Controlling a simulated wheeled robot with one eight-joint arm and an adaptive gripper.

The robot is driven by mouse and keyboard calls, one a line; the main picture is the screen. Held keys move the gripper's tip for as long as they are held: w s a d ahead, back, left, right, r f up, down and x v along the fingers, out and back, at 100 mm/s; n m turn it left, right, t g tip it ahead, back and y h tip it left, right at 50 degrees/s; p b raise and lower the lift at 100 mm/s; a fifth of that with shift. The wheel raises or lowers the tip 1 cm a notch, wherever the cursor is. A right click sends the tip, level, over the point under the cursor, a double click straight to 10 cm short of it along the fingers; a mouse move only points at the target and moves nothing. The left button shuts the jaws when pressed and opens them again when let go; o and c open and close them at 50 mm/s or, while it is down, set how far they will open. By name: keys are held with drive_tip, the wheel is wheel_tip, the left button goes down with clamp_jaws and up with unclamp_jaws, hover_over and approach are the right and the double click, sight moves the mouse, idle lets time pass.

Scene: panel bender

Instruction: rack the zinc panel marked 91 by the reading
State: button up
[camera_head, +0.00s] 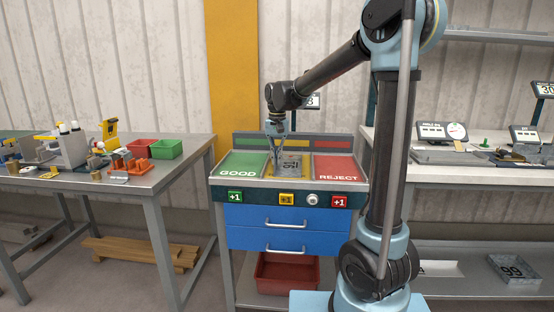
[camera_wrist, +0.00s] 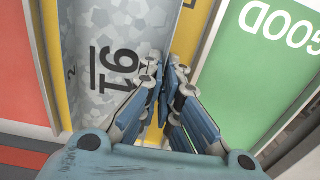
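The zinc panel (camera_head: 289,164) is a spangled grey sheet with a dark, underlined 91. It lies in the yellow middle bay of the sorting station, between the green GOOD bay (camera_head: 243,165) and the red REJECT bay (camera_head: 336,168). The 91 panel fills the left middle of the wrist view (camera_wrist: 118,30). My gripper (camera_head: 275,150) points down at the panel's left side in the head view. In the wrist view its fingers (camera_wrist: 164,85) are close together at the panel's edge. I cannot tell whether they pinch that edge. A reading display (camera_head: 314,101) behind is partly hidden by my arm.
Buttons and blue drawers (camera_head: 288,222) face the front. A red bin (camera_head: 287,272) sits below. A cluttered bench (camera_head: 180,172) stands left.

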drive_tip(key=o, duration=0.4)
wheel_tip(320, 180, up, 12)
drive_tip(key=shift+d+f, duration=0.1)
drive_tip(key=shift+d, duration=0.05)
idle(0.4)
drive_tip(key=s+d+f+t, duration=0.1)
drive_tip(key=s+d+f, duration=0.6)
drive_tip(key=s+d, duration=0.4)
drive_tip(key=s+d+f+t, duration=0.1)
drive_tip(key=s+d+f, duration=0.6)
drive_tip(key=s+d, duration=0.35)
drive_tip(key=shift+n, duration=0.3)
drive_tip(key=s+d+f, duration=0.1)
drive_tip(key=s+f, duration=0.1)
drive_tip(key=f, duration=0.1)
drive_tip(key=s+d+f, duration=0.2)
drive_tip(key=s+f, duration=0.1)
drive_tip(key=f, duration=0.1)
drive_tip(key=s+d+f, duration=0.1)
drive_tip(key=s+f, duration=0.2)
drive_tip(key=f, duration=0.1)
drive_tip(key=shift+d, duration=0.4)
